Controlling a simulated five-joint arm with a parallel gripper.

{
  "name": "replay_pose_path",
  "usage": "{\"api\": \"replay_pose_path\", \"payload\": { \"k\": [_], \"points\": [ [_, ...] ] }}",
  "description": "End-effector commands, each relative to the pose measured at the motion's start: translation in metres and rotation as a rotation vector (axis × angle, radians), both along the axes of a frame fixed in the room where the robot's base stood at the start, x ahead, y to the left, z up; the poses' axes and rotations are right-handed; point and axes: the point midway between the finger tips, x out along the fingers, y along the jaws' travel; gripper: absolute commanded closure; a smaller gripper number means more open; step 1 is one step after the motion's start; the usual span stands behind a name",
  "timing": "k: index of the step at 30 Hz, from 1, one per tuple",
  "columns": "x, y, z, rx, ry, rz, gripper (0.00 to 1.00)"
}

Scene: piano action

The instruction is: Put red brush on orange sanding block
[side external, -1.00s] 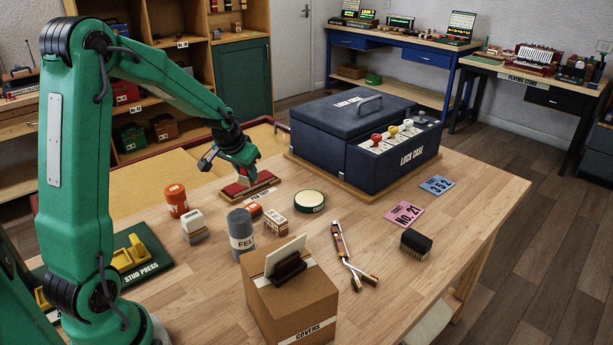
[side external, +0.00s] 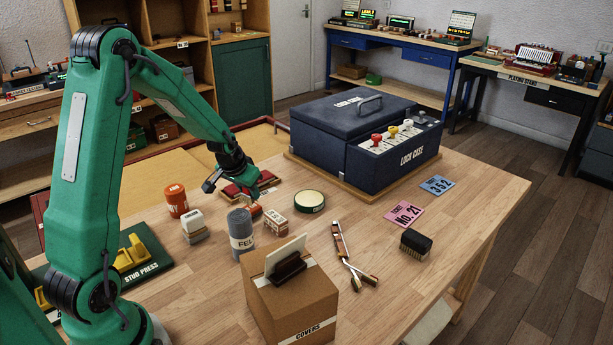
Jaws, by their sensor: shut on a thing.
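My gripper (side external: 244,190) is low over the back middle of the table, just behind the small orange block (side external: 255,210). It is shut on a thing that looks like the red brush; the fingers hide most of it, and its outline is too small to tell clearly. The orange block, which looks like the orange sanding block, lies on the table behind the grey felt roll, which partly covers it. I cannot tell whether the held thing touches the block. A red pad on a wooden board (side external: 267,181) lies just behind the gripper.
A grey felt roll (side external: 241,236), an orange can (side external: 176,200), a white-topped block (side external: 193,224) and a small labelled box (side external: 275,222) crowd around. A covers box (side external: 290,305) stands in front. The lock case (side external: 375,140) stands behind right.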

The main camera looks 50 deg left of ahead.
Motion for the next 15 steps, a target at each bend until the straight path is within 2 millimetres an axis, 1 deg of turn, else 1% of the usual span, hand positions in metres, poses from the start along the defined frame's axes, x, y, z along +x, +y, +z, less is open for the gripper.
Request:
{"api": "replay_pose_path", "payload": {
  "k": [1,6,15],
  "points": [
    [0.0,0.0,-0.007,-0.002,0.004,0.0,0.9],
    [0.0,0.0,-0.019,0.0,0.001,0.0,0.9],
    [0.0,0.0,-0.02,0.0,-0.001,0.0,0.9]
  ]
}}
